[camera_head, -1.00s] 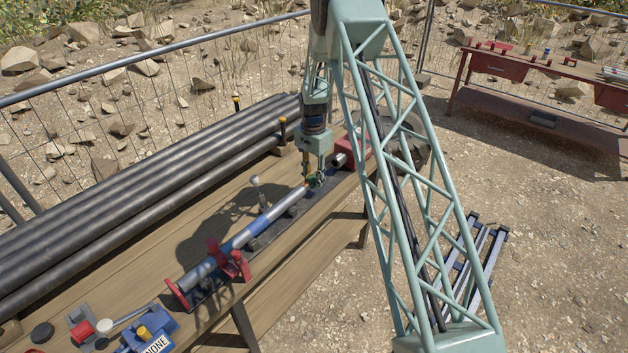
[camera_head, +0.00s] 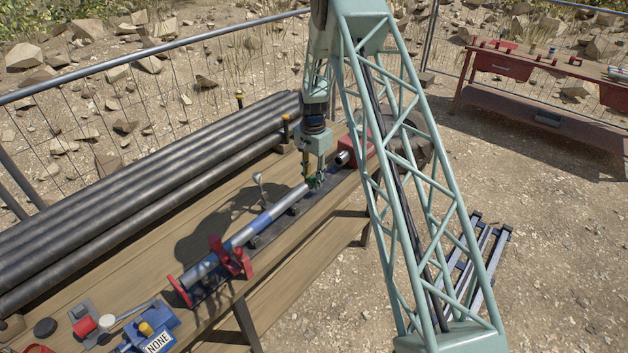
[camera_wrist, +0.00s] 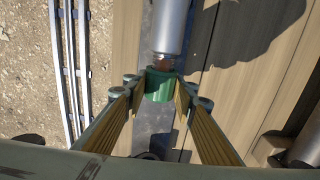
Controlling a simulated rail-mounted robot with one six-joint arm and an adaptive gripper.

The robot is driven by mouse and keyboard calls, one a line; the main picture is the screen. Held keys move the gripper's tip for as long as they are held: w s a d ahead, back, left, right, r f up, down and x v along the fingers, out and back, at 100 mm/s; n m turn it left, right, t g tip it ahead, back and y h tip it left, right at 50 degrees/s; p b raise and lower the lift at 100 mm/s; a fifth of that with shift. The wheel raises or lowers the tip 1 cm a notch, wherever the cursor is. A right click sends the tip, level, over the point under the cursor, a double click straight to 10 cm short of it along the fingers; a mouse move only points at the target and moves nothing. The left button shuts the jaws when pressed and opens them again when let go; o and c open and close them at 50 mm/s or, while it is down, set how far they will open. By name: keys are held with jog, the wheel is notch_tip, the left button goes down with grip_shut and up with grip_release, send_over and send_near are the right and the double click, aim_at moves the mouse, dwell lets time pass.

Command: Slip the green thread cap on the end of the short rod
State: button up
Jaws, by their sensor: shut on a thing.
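The short rod (camera_head: 274,212) is a grey metal tube with a blue band, lying along the bench in supports. The rod's grey body (camera_wrist: 172,28) enters from the top of the wrist view, and a narrow coppery threaded end (camera_wrist: 163,62) shows below it. The green thread cap (camera_wrist: 159,85) is between my gripper's (camera_wrist: 160,92) two fingers, directly in line with the rod. The cap meets or overlaps the thread; how far over it sits is hidden. In the head view my gripper (camera_head: 314,182) is shut on the cap at the rod's far end.
A red clamp (camera_head: 232,258) holds the rod's near part. A red block with a pipe stub (camera_head: 350,155) stands beyond my gripper. Long dark pipes (camera_head: 150,190) lie along the bench's left.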

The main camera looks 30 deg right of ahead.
jog(key=shift+s+a, duration=0.2)
jog(key=shift+a, duration=0.25)
jog(key=o, duration=0.8)
jog(key=shift+r, duration=0.15)
notch_tip(320, 180, up, 12)
dwell(0.6)
dwell(0.3)
